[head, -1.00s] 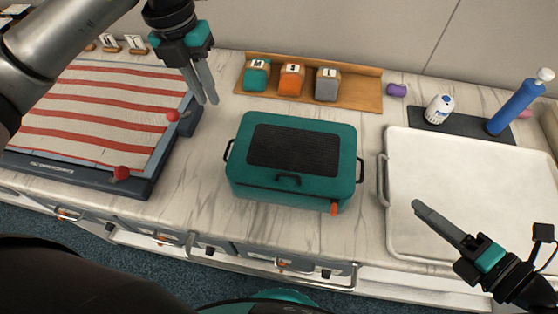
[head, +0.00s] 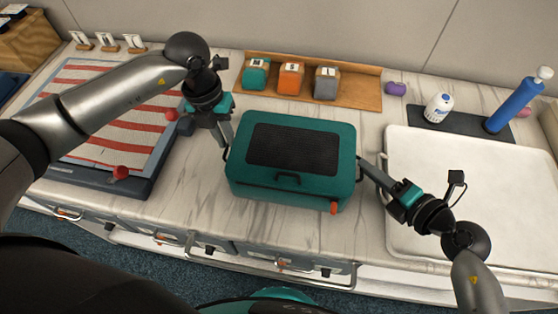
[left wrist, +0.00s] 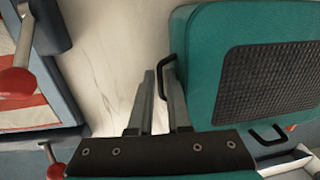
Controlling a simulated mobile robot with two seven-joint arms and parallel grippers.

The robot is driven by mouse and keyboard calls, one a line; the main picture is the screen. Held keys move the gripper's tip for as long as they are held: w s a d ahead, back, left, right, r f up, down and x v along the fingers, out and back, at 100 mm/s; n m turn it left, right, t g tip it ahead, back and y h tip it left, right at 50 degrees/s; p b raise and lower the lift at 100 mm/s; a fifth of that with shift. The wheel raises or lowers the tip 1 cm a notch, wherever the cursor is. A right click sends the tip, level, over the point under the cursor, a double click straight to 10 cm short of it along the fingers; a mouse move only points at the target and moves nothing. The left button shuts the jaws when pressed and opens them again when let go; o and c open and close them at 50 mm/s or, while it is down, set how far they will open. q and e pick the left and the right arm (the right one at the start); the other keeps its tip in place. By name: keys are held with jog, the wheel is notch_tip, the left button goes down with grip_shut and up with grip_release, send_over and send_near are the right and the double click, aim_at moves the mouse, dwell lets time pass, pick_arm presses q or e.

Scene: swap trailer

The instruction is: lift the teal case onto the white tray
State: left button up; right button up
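The teal case (head: 240,183), with a dark ribbed top panel, sits flat on the marble counter, left of the white tray (head: 470,185). My left gripper (head: 224,147) is at the case's left side handle. In the left wrist view its fingers (left wrist: 157,78) are apart, with the black side handle (left wrist: 162,80) between them, close to the right finger. My right gripper (head: 364,167) is at the case's right side, where its fingertips cover the right handle. I cannot tell whether it is open or shut. The case also shows in the left wrist view (left wrist: 203,65).
A wooden rack (head: 356,92) with several labelled containers stands behind the case. A striped cloth board with red knobs (head: 121,172) lies left. The tray surface is empty.

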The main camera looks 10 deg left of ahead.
pick_arm(q)
jog(key=shift+d+f, duration=0.1)
jog(key=shift+f, duration=0.4)
pick_arm(e)
jog(key=shift+w+a+f, duration=0.15)
jog(key=shift+w+a, duration=0.15)
jog(key=shift+w, duration=0.05)
pick_arm(q)
jog(key=shift+c, duration=1.1)
pick_arm(e)
jog(key=shift+c, duration=1.2)
pick_arm(q)
grip_shut()
pick_arm(e)
grip_shut()
pick_arm(q)
jog(key=shift+w+r, duration=0.1)
jog(key=shift+r, duration=0.05)
